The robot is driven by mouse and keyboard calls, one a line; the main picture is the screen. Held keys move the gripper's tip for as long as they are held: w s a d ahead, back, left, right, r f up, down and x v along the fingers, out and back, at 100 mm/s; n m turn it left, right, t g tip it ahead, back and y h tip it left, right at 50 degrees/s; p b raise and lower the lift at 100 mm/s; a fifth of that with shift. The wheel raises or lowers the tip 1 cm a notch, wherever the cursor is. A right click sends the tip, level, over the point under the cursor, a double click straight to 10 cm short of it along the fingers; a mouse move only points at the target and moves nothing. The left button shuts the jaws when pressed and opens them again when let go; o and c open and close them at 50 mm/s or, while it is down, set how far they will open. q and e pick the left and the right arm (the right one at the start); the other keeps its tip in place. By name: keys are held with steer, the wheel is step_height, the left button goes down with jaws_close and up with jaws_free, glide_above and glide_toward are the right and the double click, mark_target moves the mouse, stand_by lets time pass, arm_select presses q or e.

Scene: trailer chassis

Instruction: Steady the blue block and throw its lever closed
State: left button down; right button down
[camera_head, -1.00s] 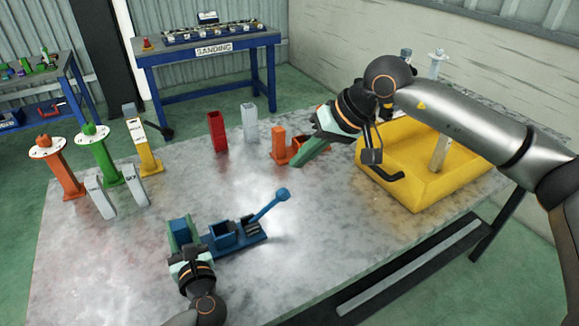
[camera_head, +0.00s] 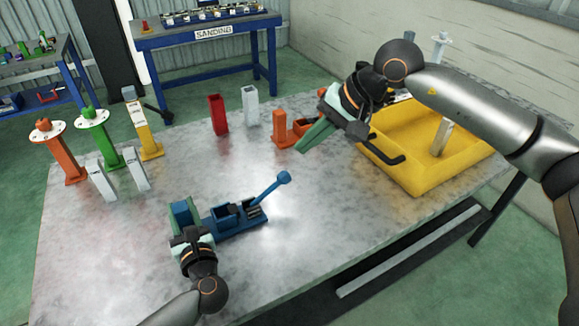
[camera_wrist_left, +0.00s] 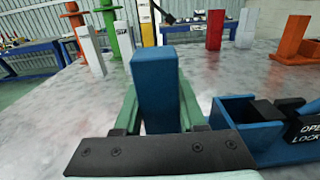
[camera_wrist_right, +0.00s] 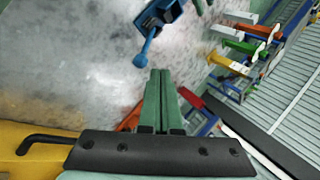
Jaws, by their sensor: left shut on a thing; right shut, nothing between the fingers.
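The blue block (camera_head: 236,217) sits on the metal table at front centre. Its lever (camera_head: 272,193) slants up to the right and ends in a round knob. My left gripper (camera_head: 184,217) is shut on the block's upright blue post at its left end; the post (camera_wrist_left: 156,88) stands between the green fingers in the left wrist view. A label by the lever (camera_wrist_left: 306,130) reads "OPE... LOCK", partly cut off. My right gripper (camera_head: 316,137) is shut and empty, raised right of and beyond the lever. In the right wrist view its fingers (camera_wrist_right: 160,85) are together, with the knob (camera_wrist_right: 140,60) ahead, apart.
A yellow tray (camera_head: 430,181) stands at the right under my right arm. Red (camera_head: 217,115), white (camera_head: 250,106) and orange (camera_head: 280,128) upright holders stand at the back. Table around the lever is clear.

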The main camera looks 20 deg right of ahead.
steer(key=m, duration=0.4)
steer(key=n, duration=3.6)
glide_toward(278, 184)
step_height(278, 184, down, 3)
steer(key=a, duration=0.2)
steer(key=shift+w+f+t+y, duration=0.3)
steer(key=shift+w, duration=0.4)
steer(key=shift+d+f, duration=0.1)
